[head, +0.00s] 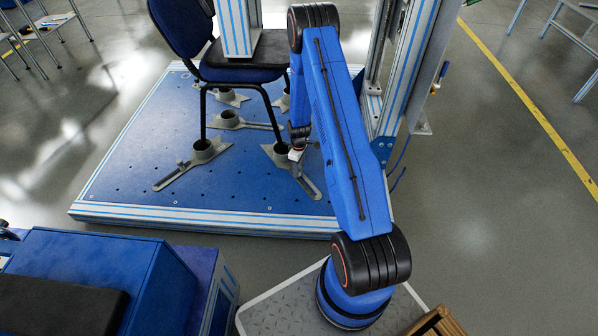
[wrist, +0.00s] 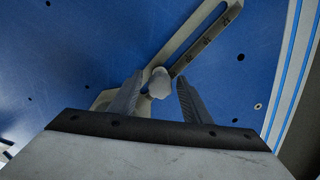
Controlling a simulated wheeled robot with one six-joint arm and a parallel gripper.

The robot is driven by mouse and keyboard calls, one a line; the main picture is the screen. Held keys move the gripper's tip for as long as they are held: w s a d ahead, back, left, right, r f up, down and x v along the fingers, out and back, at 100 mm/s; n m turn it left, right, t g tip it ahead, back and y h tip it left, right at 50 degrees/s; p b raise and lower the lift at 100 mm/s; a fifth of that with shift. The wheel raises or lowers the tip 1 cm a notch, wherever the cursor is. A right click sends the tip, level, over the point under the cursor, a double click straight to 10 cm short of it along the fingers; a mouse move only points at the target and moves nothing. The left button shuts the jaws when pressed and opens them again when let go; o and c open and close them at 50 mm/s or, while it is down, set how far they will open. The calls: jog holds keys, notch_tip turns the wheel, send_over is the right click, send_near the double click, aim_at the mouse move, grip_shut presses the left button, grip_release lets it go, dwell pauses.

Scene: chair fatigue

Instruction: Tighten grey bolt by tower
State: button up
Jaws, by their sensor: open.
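The grey bolt (wrist: 159,83) has a knobbed head and stands at the slot of a grey slotted clamp foot (wrist: 203,42) on the blue platform. In the wrist view my gripper (wrist: 160,77) is open, with one finger on each side of the bolt head. Gaps show between the bolt and both fingers, so it is not gripped. In the head view my gripper (head: 297,155) is low over the right front clamp foot (head: 308,182), beside the tower (head: 412,70). The bolt is hard to make out there, partly hidden by my gripper.
A blue and black chair (head: 245,72) stands on the platform (head: 150,205), its legs in grey clamp cups. Another clamp foot (head: 180,174) is at front left. A blue box (head: 100,265) stands front left. Open floor (head: 470,220) lies right of the platform.

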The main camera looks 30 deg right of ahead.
jog(key=c, duration=1)
jog(key=shift+m, duration=2)
jog(key=m, duration=0.4)
jog(key=m, duration=0.4)
